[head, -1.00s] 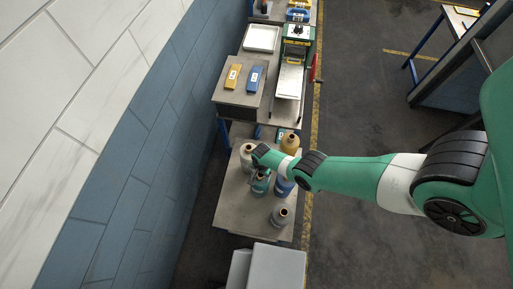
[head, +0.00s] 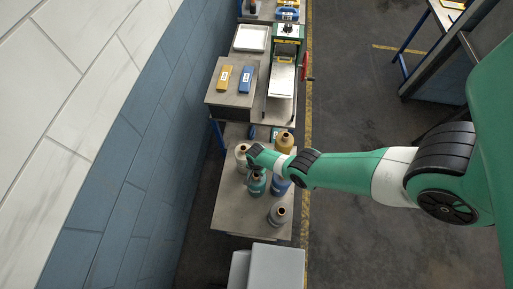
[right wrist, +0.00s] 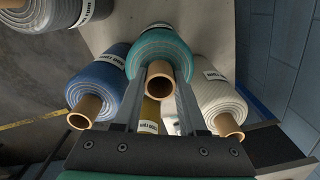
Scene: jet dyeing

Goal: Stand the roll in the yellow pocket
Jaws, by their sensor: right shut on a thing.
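Several rolls with tan cores stand on the near table (head: 233,222). My right gripper (head: 255,166) is at the top of the teal roll (head: 257,187). In the right wrist view, its two fingers (right wrist: 160,82) are shut on the core of the teal roll (right wrist: 160,45). The roll looks upright at its place among the others; I cannot tell whether it is lifted. A yellow labelled piece (head: 225,77) lies on a box top further back; I cannot make out a pocket in it. My left gripper is not in view.
Close around the teal roll stand a white roll (head: 242,157), a yellow roll (head: 285,142), a blue roll (head: 281,186) and a grey roll (head: 277,216). A blue labelled piece (head: 247,79) lies beside the yellow one. A white tray (head: 251,38) and a green machine (head: 287,32) stand behind.

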